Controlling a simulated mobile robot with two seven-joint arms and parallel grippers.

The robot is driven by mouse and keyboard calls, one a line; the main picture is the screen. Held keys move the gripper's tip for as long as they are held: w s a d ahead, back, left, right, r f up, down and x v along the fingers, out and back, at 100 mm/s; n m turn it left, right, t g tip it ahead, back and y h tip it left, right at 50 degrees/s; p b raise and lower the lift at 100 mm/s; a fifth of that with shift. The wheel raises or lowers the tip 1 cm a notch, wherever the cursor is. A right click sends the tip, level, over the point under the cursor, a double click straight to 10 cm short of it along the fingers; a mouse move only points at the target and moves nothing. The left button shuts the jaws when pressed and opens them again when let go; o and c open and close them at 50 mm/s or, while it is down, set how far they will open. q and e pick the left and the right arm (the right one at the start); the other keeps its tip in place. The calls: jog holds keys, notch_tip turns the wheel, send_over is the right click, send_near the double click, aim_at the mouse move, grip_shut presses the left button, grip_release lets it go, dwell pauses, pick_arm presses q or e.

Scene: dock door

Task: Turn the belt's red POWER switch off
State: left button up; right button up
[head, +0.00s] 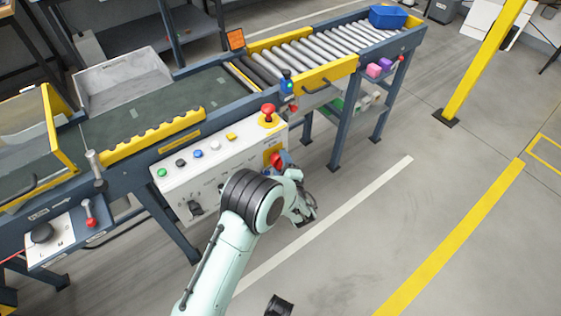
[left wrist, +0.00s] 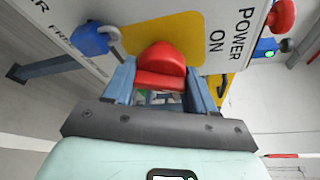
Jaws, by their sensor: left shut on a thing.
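The red POWER switch (head: 276,159) sits on a yellow plate at the right end of the belt's white control panel (head: 213,172). In the left wrist view the red switch handle (left wrist: 160,60) is between the two blue-grey fingers of my left gripper (left wrist: 160,84), which is shut on it. The words POWER and ON are printed beside its yellow plate (left wrist: 165,27). In the head view my left gripper (head: 284,162) reaches the switch from the front right, partly hidden by its own wrist.
A red emergency button (head: 268,111) stands above the switch. A blue padlock (left wrist: 92,40) hangs close beside the left finger in the wrist view. Several coloured buttons line the panel. A roller conveyor (head: 320,50) with a blue bin (head: 388,17) runs back right. The floor at right is clear.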

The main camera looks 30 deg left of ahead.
pick_arm(q)
jog(key=m+g+p, duration=0.2)
jog(key=m, duration=0.1)
jog(key=m+g+p, duration=0.2)
jog(key=m, duration=0.1)
jog(key=shift+r, duration=0.1)
jog(key=shift+m+g+p, duration=0.3)
jog(key=shift+m+p, duration=0.1)
jog(key=shift+m, duration=0.1)
jog(key=shift+m+g+y+p, duration=0.4)
jog(key=shift+m+g+p, duration=0.15)
jog(key=shift+m, duration=0.35)
pick_arm(e)
jog(key=s+a+r+g+y, duration=0.1)
jog(key=s+a+r+g, duration=0.1)
jog(key=s+r, duration=0.5)
jog(key=shift+s+a+g, duration=0.3)
jog(key=shift+a, duration=0.35)
pick_arm(q)
jog(key=o, duration=1)
jog(key=shift+o, duration=0.2)
jog(key=p+v, duration=0.1)
jog(key=v, duration=1.2)
pick_arm(e)
jog(key=shift+s+r, duration=0.25)
jog(key=shift+r, duration=0.25)
pick_arm(q)
jog(key=shift+d, duration=0.1)
